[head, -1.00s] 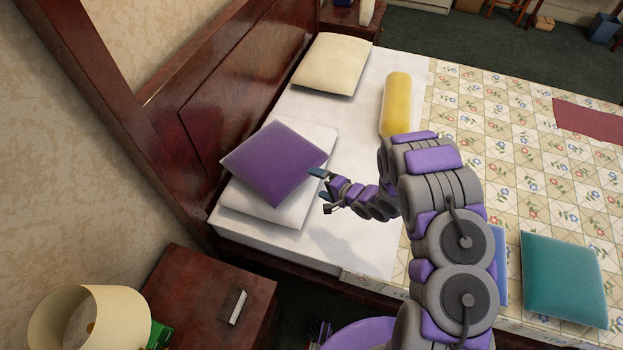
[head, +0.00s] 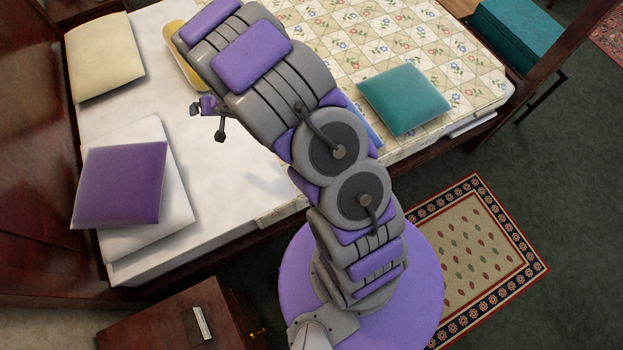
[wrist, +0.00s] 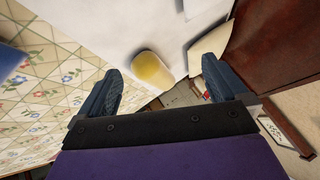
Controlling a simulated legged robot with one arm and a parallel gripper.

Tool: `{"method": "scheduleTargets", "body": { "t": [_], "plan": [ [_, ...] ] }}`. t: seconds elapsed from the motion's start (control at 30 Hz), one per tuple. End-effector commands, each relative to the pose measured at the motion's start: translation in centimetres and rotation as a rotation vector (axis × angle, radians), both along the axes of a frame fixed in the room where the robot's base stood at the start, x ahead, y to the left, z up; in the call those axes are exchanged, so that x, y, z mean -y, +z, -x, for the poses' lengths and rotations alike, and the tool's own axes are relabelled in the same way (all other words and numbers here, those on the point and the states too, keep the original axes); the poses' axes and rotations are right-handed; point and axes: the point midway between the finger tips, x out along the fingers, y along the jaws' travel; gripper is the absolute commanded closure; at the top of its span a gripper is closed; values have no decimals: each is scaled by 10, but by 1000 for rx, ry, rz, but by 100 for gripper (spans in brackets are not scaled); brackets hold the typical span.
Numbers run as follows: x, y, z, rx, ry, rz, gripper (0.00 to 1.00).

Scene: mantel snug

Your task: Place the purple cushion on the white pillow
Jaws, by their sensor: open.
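The purple cushion (head: 120,184) lies on the white pillow (head: 168,205) at the head end of the bed, in the lower left of the head view. It sits a little askew, and the pillow shows along its right and lower sides. My gripper (head: 208,120) is above the bare white sheet, to the upper right of the cushion and apart from it. In the wrist view my gripper (wrist: 162,90) has its two fingers spread wide with nothing between them. The cushion is not clearly visible in the wrist view.
A cream pillow (head: 104,56) and a yellow bolster (head: 181,55), partly hidden by my arm, lie farther up the bed. A teal cushion (head: 404,99) lies on the floral quilt (head: 390,40). A dark wooden nightstand (head: 180,318) stands near the bed's lower left corner.

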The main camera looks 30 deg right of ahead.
Motion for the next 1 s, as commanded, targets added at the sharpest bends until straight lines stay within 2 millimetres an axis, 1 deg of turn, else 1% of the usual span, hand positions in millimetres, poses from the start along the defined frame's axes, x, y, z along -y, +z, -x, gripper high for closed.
{"method": "scheduleTargets", "body": {
  "t": [0.03,0.13,0.2,0.27,0.3,0.37,0.4,0.47,0.5,0.57,0.6,0.67,0.73,0.87,0.9,0.97,1.0],
  "plan": [
    [17,20,0,9,-20,63,0],
    [52,52,9,-5,-61,190,0],
    [74,73,22,-29,-88,268,0],
    [91,91,35,-55,-107,328,0],
    [101,101,47,-80,-120,364,0],
    [115,117,65,-117,-134,410,0],
    [122,128,78,-143,-140,436,0],
    [131,142,98,-187,-147,471,0],
    [136,152,113,-215,-148,488,0],
    [142,164,137,-265,-145,510,0],
    [144,172,155,-300,-139,521,0],
    [146,182,181,-355,-125,531,0],
    [145,193,213,-417,-100,534,0],
    [136,211,274,-526,-28,518,0],
    [131,216,294,-560,2,509,0],
    [123,222,323,-607,51,491,0],
    [118,226,341,-636,86,477,0]
  ]
}}
